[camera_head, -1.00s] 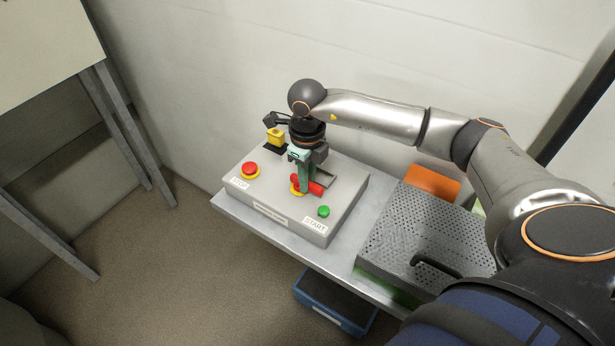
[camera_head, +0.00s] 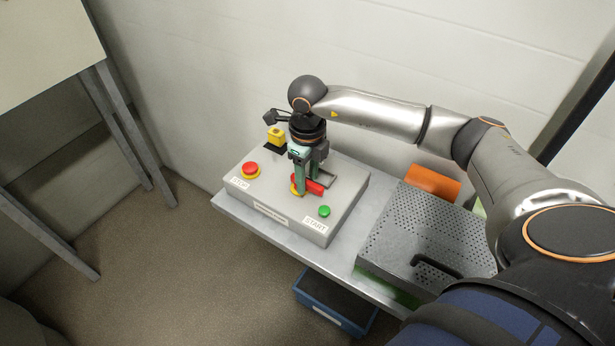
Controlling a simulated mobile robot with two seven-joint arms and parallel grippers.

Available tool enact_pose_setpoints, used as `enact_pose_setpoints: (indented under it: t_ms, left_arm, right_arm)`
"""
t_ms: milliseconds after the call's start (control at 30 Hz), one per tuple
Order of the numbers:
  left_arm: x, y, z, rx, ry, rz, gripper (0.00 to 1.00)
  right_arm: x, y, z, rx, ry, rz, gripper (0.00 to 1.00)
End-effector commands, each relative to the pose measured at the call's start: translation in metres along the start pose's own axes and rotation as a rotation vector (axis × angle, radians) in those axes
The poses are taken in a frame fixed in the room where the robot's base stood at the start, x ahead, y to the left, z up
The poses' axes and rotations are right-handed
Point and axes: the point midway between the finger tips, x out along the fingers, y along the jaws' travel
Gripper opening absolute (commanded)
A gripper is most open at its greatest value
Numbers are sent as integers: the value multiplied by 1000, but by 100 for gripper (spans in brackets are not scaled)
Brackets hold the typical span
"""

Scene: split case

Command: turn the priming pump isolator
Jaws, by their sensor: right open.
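The grey control box (camera_head: 283,220) sits on a metal table. The isolator's red handle (camera_head: 315,188) with a yellow base (camera_head: 294,189) is on the box top, between the stop and start buttons. My right gripper (camera_head: 306,186) points down over the isolator. It is open, with its green-tinted fingers at the red handle; one finger hides part of the handle and base. I cannot tell whether the fingers touch it. My left gripper is not in view.
A red stop button (camera_head: 250,168) and a green start button (camera_head: 324,211) flank the isolator. A yellow block (camera_head: 276,136) stands behind. A perforated metal cover (camera_head: 415,235) and an orange piece (camera_head: 433,182) lie to the right. A blue bin (camera_head: 335,300) is below.

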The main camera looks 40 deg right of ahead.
Motion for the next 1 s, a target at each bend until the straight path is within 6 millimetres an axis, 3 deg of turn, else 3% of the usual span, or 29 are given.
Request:
enact_pose_setpoints:
  t_ms: [500, 700, 1000]
  left_arm:
    - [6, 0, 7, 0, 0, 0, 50]
    - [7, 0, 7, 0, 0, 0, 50]
    - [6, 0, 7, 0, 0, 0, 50]
  right_arm:
    - [-100, 0, 1, 0, -5, -1, 50]
    - [-118, 0, 0, 1, -2, 0, 50]
    - [-120, 0, 0, 1, -1, 0, 50]
